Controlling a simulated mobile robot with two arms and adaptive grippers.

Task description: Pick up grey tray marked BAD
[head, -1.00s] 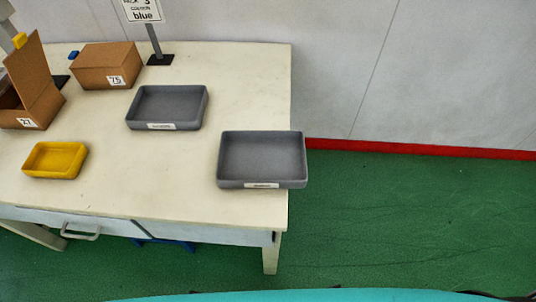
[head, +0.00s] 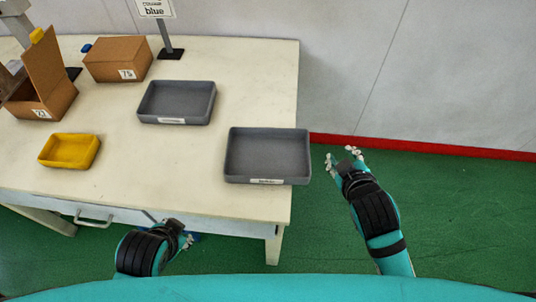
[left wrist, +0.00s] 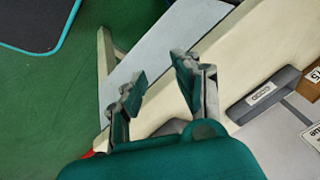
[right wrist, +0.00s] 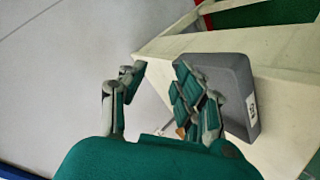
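Two grey trays stand on the table. The right-hand one (head: 267,152) is at the table's right edge, slightly overhanging; the left-hand one (head: 177,100) is farther back. Each has a white front label too small to read surely. My right gripper (head: 343,155) is open and empty, just right of the right-hand tray, not touching it. In the right wrist view the open fingers (right wrist: 160,78) partly cover a grey tray (right wrist: 228,80). My left gripper (head: 187,238) is low at the table's front edge; its fingers stand open and empty in the left wrist view (left wrist: 155,85).
A yellow tray (head: 70,150), an open cardboard box (head: 42,98), another box marked 75 (head: 118,60) and a sign on a post (head: 156,8) stand on the table (head: 160,170). Green floor (head: 460,200) is clear to the right, before a grey wall.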

